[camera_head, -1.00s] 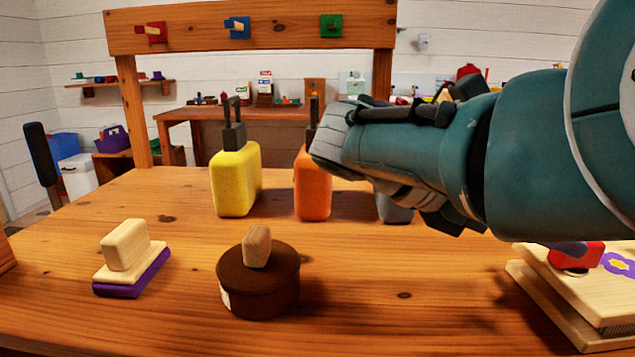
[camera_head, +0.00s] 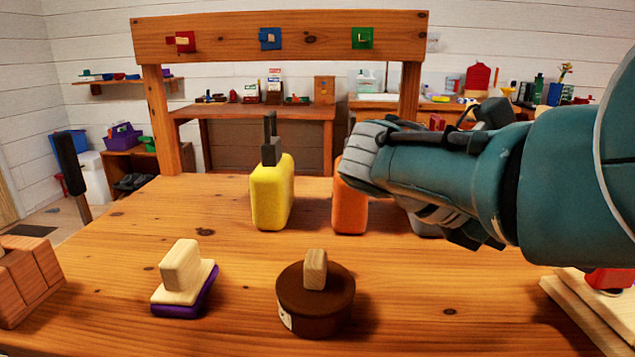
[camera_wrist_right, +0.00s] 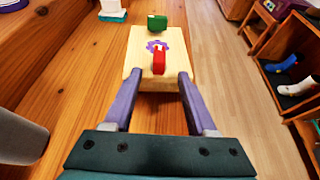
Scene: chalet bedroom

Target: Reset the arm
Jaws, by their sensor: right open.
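My right arm (camera_head: 450,175) is teal and reaches in from the right above the table in the head view. Its fingers do not show there. In the right wrist view my right gripper (camera_wrist_right: 159,75) has two purple fingers spread apart, with nothing gripped. The fingertips lie by the near edges of a pale wooden board (camera_wrist_right: 141,58) bearing a red piece (camera_wrist_right: 159,61) and a purple flower mark; I cannot tell whether they touch it. My left gripper is not in view.
On the table (camera_head: 210,335) stand a yellow block (camera_head: 270,195), an orange block (camera_head: 349,205) partly behind my arm, a brown round box (camera_head: 313,305), a purple-based wooden block (camera_head: 184,282) and a reddish wooden block (camera_head: 25,280). The front middle has bare gaps.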

